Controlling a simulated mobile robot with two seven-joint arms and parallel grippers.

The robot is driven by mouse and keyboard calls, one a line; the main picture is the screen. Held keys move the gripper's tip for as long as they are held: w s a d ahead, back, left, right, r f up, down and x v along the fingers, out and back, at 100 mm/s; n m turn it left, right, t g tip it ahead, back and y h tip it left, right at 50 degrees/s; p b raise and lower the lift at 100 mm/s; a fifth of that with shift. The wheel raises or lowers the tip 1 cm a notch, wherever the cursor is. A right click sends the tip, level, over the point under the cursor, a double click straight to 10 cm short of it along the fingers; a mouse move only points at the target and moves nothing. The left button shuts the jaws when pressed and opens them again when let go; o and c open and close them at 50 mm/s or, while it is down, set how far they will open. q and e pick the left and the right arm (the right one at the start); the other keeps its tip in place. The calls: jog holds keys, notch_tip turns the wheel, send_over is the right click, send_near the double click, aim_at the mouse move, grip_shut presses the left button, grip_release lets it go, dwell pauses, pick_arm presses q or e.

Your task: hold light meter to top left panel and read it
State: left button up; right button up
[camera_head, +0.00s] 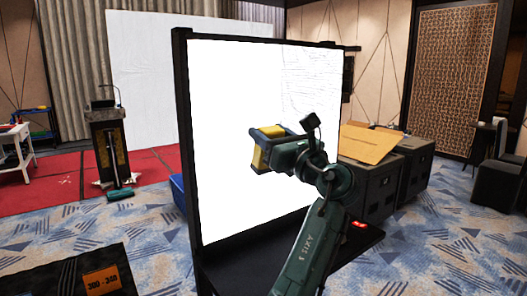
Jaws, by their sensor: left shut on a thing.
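The video wall (232,95) stands in the middle of the head view as a bright white screen in a black frame. No seams between panels show, so its top left panel cannot be told apart; faint thin lines mark its upper right part. My left gripper (267,143) is shut on a yellow thing (258,156), likely the light meter, in front of the middle of the screen. Its display is not visible. I cannot tell whether it touches the screen. My right gripper is not in view.
Dark cases (372,190) stand right of the wall, with a brown cardboard piece (367,143) on top. A lectern (110,150) and a white table (15,150) stand at left. A dark box with an orange label (102,281) is at lower left. Patterned carpet is open at right.

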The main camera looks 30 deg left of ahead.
pick_arm(q)
jog(key=s+d+p, duration=0.2)
jog(key=s+d, duration=0.2)
jog(key=d, duration=0.5)
jog(key=shift+d, duration=0.4)
jog(key=shift+s, duration=0.1)
dwell(0.6)
